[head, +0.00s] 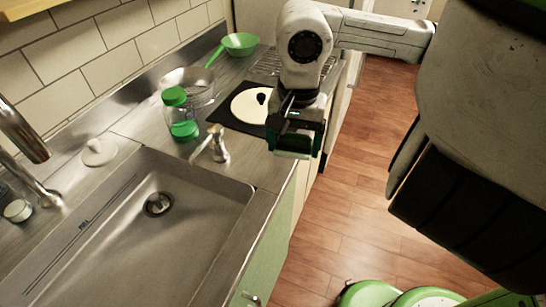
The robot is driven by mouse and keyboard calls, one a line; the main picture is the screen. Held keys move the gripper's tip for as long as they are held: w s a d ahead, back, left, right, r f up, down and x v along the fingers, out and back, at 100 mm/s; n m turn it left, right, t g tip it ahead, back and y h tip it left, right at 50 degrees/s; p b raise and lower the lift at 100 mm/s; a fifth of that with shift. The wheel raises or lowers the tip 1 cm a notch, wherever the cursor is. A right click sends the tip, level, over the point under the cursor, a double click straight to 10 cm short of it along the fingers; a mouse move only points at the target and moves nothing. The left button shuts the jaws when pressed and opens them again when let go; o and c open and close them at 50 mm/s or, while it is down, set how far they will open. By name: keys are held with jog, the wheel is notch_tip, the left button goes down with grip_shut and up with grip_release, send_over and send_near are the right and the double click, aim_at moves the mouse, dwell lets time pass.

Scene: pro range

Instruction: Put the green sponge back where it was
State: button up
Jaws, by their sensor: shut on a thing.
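My gripper (292,134) hangs at the end of my arm, over the right edge of the counter (238,153). It is shut on a dark green block, which looks like the green sponge (291,146). The block sits low between the fingers, and the fingers hide part of it. It is right of the soap dispenser and above the counter's front edge. I cannot tell its exact height.
A steel sink (185,215) fills the front left, with a tap (25,135) beside it. A soap dispenser (217,146), green-lidded jar (180,115), metal pot (188,80), white lid (248,106) on a black mat and green bowl (240,44) stand behind. Wooden floor (345,200) lies right.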

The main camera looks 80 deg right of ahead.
jog(key=s+r+m, duration=0.1)
jog(key=s+m, duration=0.1)
jog(key=s, duration=0.3)
jog(key=p, duration=0.4)
send_over(272, 158)
jog(key=f, duration=0.8)
jog(key=shift+s+a+f, duration=0.2)
jog(key=shift+s+a, duration=0.15)
jog(key=shift+s, duration=0.05)
jog(key=shift+w+d+f+p, duration=0.2)
jog(key=shift+w+f+p, duration=0.05)
jog(key=shift+f, duration=0.15)
jog(key=shift+w+d+f+p, duration=0.15)
jog(key=shift+w+f+p, duration=0.05)
jog(key=shift+f, duration=0.2)
notch_tip(272, 158, down, 2)
jog(key=shift+f+p, duration=0.2)
jog(key=shift+p, duration=0.35)
jog(key=shift+s+f, duration=0.1)
jog(key=shift+f, duration=0.15)
jog(key=shift+f+b, duration=0.2)
jog(key=shift+b, duration=0.15)
jog(key=o, duration=0.9)
jog(key=shift+r, duration=0.1)
